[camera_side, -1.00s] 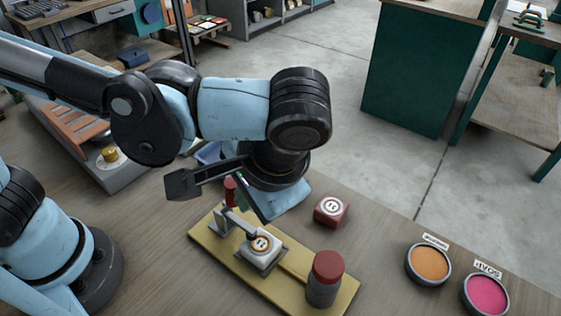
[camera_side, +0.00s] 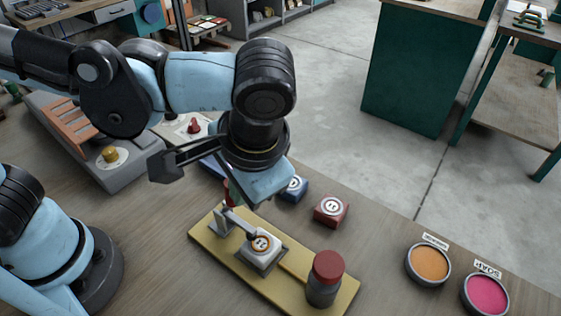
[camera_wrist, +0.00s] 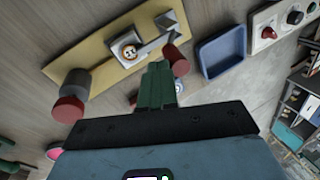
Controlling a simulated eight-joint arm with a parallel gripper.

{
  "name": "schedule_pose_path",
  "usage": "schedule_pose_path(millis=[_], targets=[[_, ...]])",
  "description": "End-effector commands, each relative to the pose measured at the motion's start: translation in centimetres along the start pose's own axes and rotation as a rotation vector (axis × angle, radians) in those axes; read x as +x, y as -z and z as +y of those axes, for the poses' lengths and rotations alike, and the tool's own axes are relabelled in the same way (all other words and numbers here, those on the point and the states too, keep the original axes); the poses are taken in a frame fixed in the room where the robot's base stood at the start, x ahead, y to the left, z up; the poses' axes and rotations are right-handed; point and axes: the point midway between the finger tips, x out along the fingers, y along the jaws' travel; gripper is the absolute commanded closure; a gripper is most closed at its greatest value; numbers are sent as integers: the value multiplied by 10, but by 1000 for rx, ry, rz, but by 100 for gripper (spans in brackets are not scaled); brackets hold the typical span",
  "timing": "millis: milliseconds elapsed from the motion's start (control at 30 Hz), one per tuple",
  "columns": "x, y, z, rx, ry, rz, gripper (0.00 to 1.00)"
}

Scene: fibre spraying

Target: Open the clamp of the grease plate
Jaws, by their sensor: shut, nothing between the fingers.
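The grease plate is a yellow board (camera_side: 207,236). On it a white block (camera_side: 262,242) with an orange-ringed round mark sits under the grey bar of the clamp (camera_side: 238,222). The clamp's red handle (camera_side: 228,190) stands near the board's left end, partly hidden by my wrist. The wrist view also shows the board (camera_wrist: 90,52), the block (camera_wrist: 127,50) and the red handle (camera_wrist: 178,62). My gripper (camera_wrist: 160,72) has green fingers, shut and empty, right beside the handle. I cannot tell whether they touch. In the side view the fingers are mostly hidden.
A red-capped grey jar (camera_side: 324,280) stands on the board's right end. A red block (camera_side: 332,209) and a blue block (camera_side: 293,188) lie behind the board. Orange (camera_side: 430,263) and pink (camera_side: 486,294) bowls are at right. A blue tray (camera_wrist: 222,52) lies beyond the handle.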

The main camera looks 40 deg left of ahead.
Motion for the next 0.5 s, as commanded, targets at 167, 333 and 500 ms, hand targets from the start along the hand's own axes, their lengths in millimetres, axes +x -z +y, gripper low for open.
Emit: schedule_pose_path(millis=[167, 333, 500], targets=[[0, -1, -3, -5, -36, 8, 100], [-1, -1, -6, -7, -76, 17, 100], [-1, -2, -9, -13, -123, 29, 100]])
